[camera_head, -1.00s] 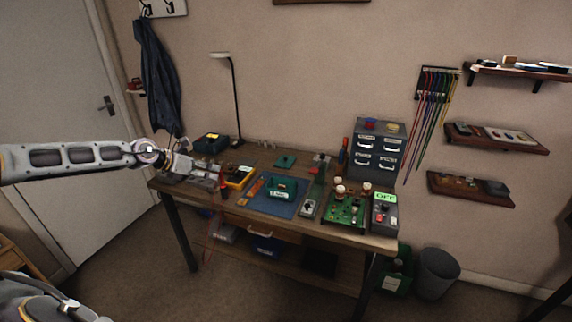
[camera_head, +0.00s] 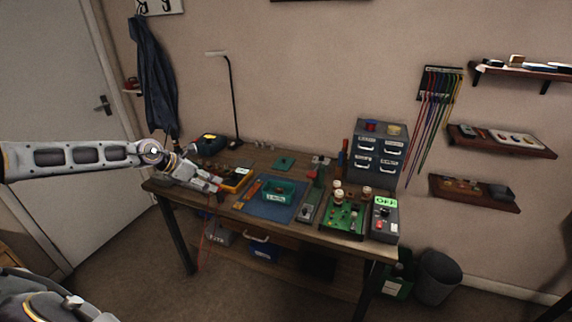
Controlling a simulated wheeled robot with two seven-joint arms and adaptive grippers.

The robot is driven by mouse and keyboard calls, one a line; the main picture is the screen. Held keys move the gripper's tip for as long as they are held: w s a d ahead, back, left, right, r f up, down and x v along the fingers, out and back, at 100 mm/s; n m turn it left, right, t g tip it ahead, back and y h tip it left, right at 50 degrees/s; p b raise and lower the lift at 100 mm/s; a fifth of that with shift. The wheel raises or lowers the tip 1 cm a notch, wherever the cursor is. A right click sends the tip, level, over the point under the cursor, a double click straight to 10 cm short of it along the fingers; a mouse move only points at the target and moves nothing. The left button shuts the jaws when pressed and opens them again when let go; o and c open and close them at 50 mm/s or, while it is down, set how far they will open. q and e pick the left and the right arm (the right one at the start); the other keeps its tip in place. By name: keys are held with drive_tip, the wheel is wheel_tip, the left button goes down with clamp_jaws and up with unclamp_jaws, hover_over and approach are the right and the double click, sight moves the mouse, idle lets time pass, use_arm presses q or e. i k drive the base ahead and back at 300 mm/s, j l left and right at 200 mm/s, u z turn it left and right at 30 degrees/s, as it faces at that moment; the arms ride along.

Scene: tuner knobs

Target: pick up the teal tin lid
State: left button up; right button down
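The teal tin lid (camera_head: 284,163) lies flat on the back middle of the workbench, apart from other things. A teal open tin (camera_head: 279,193) with a white label stands in front of it on a blue mat. My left gripper (camera_head: 214,186) is over the left part of the bench, beside a yellow-edged meter, to the left of and nearer than the lid. It is well apart from the lid. Its fingers are too small to show whether they are open. My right gripper is not in view.
A black lamp (camera_head: 233,105) stands behind. A green circuit board (camera_head: 343,214) and a grey drawer cabinet (camera_head: 378,152) are at the right.

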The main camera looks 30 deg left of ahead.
sight(284, 163)
drive_tip(key=i, duration=1.35)
